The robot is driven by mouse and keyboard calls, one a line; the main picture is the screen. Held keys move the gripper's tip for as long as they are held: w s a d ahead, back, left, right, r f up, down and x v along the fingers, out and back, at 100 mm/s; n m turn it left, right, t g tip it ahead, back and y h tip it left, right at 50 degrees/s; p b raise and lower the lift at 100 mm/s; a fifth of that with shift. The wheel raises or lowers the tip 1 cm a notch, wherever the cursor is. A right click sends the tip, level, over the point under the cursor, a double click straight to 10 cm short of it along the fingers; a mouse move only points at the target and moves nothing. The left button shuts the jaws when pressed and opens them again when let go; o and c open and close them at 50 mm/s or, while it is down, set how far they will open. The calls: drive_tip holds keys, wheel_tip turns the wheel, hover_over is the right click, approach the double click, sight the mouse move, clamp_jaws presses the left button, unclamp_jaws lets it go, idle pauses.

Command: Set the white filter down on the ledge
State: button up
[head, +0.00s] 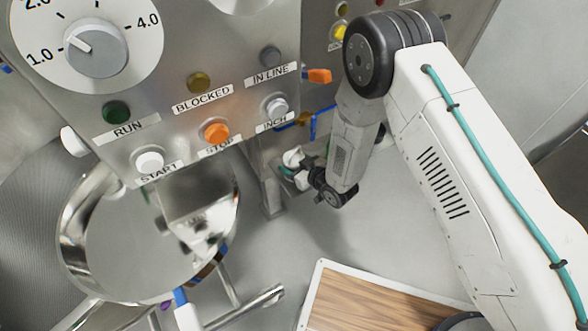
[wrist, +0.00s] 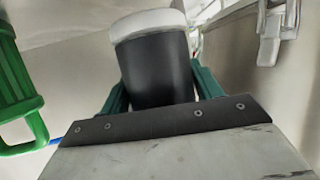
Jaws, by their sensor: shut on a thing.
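My gripper (head: 290,170) is small in the head view, below the control panel beside a metal post. A small white piece (head: 293,157) shows at its tip. In the wrist view my gripper's green fingers (wrist: 158,88) stand on both sides of a dark cylinder with a white rim (wrist: 155,65), which I take to be the white filter. The fingers are shut on it. I cannot make out the ledge for certain in either view.
A steel control panel (head: 235,60) with a dial and several buttons hangs close above my gripper. A round shiny bowl (head: 120,235) stands at left. The wrist view shows a green handle (wrist: 20,100) at left and a metal bracket (wrist: 275,30) at upper right.

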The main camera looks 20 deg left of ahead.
sight(294, 169)
drive_tip(key=shift+f, duration=1.7)
drive_tip(key=shift+f, duration=0.2)
drive_tip(key=o, duration=1.1)
drive_tip(key=shift+r, duration=0.2)
drive_tip(key=v, duration=1.2)
drive_tip(key=shift+s, duration=0.1)
